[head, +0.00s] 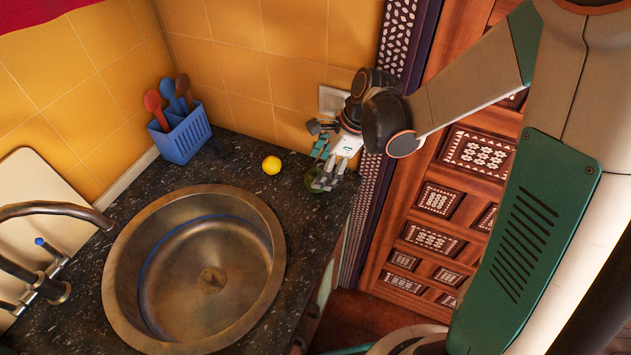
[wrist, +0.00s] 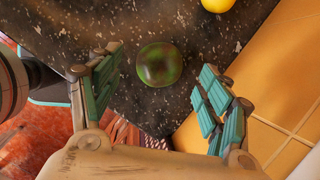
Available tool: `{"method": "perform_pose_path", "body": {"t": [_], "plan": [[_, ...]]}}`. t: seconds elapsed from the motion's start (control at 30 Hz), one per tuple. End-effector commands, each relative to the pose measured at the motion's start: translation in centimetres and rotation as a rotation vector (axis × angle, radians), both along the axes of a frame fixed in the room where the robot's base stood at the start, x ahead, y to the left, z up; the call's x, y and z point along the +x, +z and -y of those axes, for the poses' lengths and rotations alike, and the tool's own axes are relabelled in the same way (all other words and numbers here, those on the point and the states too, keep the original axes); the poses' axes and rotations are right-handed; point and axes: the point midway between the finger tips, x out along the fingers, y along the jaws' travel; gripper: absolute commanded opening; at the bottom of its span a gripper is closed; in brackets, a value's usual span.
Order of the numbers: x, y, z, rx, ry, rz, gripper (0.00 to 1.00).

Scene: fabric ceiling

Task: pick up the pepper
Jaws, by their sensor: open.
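The pepper looks like a round, dark green thing with reddish-brown patches (wrist: 159,65) on the dark speckled counter. In the wrist view it lies between and a little beyond the fingers of my gripper (wrist: 160,100). My gripper is open and empty, with teal finger pads on both sides and clear space around the green thing. In the head view my gripper (head: 326,172) is over the counter's far right corner, and the green thing (head: 313,180) shows partly behind its fingers.
A yellow lemon-like fruit (head: 271,165) lies left of my gripper. A metal sink (head: 113,275) fills the counter's middle. A blue utensil holder (head: 183,139) stands at the back left. The tiled wall (head: 290,85) is close behind, and a carved wooden door (head: 437,200) is right of the counter.

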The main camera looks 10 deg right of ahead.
Motion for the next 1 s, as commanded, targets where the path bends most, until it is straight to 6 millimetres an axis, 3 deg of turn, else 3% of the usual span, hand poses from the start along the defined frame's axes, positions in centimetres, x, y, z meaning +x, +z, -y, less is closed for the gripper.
{"method": "perform_pose_path", "body": {"t": [0.27, 0.53, 0.8, 1.0], "plan": [[0.2, -1.6, -0.6, 0.0, 0.001, -0.001, 0.71], [0.6, -5.1, -2.0, 0.0, 0.002, 0.0, 0.71], [0.7, -5.3, -2.1, 0.0, 0.0, 0.0, 0.71], [0.7, -5.3, -2.1, 0.0, 0.0, 0.0, 0.26]]}}
